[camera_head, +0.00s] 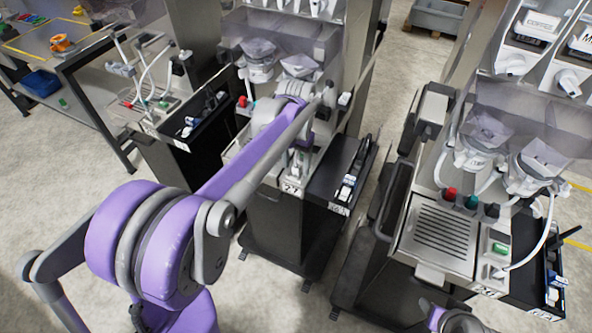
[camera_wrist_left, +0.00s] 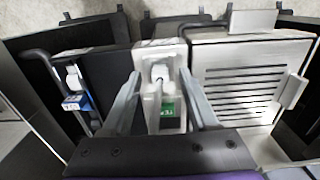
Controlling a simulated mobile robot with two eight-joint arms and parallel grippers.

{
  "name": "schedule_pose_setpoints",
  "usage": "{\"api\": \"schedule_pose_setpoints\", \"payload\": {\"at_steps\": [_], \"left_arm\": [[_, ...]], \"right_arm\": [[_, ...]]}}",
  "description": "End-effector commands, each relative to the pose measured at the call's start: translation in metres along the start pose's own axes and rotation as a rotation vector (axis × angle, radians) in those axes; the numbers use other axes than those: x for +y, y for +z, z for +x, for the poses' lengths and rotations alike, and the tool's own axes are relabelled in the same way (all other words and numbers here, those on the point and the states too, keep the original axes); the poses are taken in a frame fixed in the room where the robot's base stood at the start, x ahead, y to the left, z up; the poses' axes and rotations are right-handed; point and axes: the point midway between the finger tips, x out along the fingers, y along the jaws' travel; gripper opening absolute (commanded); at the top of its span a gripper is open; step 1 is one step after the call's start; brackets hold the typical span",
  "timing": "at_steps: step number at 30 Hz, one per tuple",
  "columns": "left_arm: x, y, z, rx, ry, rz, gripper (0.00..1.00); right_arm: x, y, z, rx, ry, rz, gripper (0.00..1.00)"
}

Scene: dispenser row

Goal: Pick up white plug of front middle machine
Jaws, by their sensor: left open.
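The front middle machine (camera_head: 270,215), labelled 27, stands in the middle of the head view. My left gripper (camera_head: 300,156) is over its front edge, partly hidden by my purple arm. In the left wrist view my left gripper (camera_wrist_left: 159,78) is open, with one finger on each side of the white plug (camera_wrist_left: 160,72). There are gaps between the plug and both fingers, so it is not gripped. The plug sits in a pale panel above a small green display (camera_wrist_left: 168,109), with its cable running down.
A black side tray (camera_head: 340,175) with blue and white items is on the middle machine's right. A slotted drip tray (camera_wrist_left: 235,82) lies right of the plug. Another machine (camera_head: 440,235) stands to the right, one farther back left (camera_head: 180,125). Floor shows between them.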

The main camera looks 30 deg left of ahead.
Motion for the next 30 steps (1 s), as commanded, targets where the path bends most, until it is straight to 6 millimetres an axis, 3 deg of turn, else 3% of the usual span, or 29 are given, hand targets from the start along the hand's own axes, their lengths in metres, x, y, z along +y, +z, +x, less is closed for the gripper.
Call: {"api": "schedule_pose_setpoints", "payload": {"at_steps": [1, 9, 11, 24, 30], "left_arm": [[0.0, 0.0, 0.0, 0.0, 0.0, 0.0, 0.56], [0.0, 0.0, 0.0, 0.0, 0.0, 0.0, 0.08], [0.0, 0.0, 0.0, 0.0, 0.0, 0.0, 0.0], [0.0, 0.0, -0.002, 0.0, 0.0, 0.0, 0.0], [0.0, 0.0, -0.03, 0.0, 0.0, 0.0, 0.0]], "right_arm": [[0.0, 0.0, 0.0, 0.0, 0.0, 0.0, 0.5], [0.0, 0.0, 0.0, 0.0, 0.0, 0.0, 0.5], [0.0, 0.0, 0.0, 0.0, 0.0, 0.0, 0.5], [0.0, 0.0, 0.0, 0.0, 0.0, 0.0, 0.5], [0.0, -0.002, -0.002, 0.002, 0.0, 0.0, 0.5]]}}
